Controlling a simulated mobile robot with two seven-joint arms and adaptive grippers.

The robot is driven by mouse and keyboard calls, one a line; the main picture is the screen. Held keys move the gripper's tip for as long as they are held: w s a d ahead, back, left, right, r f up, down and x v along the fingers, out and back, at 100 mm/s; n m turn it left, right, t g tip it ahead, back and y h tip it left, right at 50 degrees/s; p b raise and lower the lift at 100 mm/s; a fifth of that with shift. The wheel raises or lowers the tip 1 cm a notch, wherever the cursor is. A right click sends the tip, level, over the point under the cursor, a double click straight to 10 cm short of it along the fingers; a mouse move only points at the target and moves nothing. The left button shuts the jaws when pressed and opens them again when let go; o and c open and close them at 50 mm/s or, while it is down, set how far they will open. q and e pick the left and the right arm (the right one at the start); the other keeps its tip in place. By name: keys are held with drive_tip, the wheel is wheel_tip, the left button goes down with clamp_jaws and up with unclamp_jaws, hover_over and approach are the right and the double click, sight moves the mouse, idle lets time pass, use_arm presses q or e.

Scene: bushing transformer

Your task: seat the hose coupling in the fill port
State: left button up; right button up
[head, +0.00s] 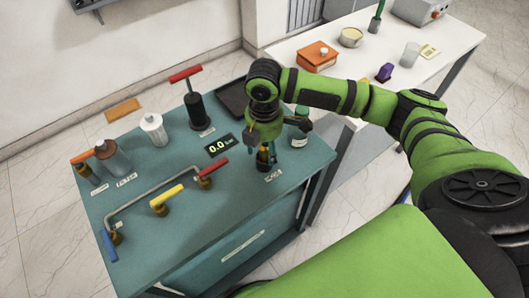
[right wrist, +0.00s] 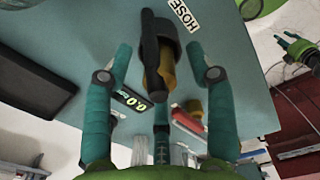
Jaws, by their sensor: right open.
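The hose coupling (head: 264,158), a dark collar on a brass body, stands upright on the teal bench (head: 150,245) near its right end. It also shows in the right wrist view (right wrist: 158,60), beside a HOSE label. My right gripper (head: 272,146) is open above the coupling. In the wrist view its teal fingers stand apart on both sides of the coupling, with no visible contact. I cannot tell which bench fitting is the fill port. A small green claw-like part at the right wrist view's right edge looks like my left gripper (right wrist: 295,45); its jaws are unclear.
A pump with a red T-handle (head: 192,100), a black tray (head: 235,99) and a 0.0 display (head: 219,145) lie left of my gripper. Red (head: 213,168) and yellow (head: 166,195) valve levers sit on a pipe run.

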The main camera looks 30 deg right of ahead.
clamp_jaws()
drive_tip(key=shift+r, duration=0.1)
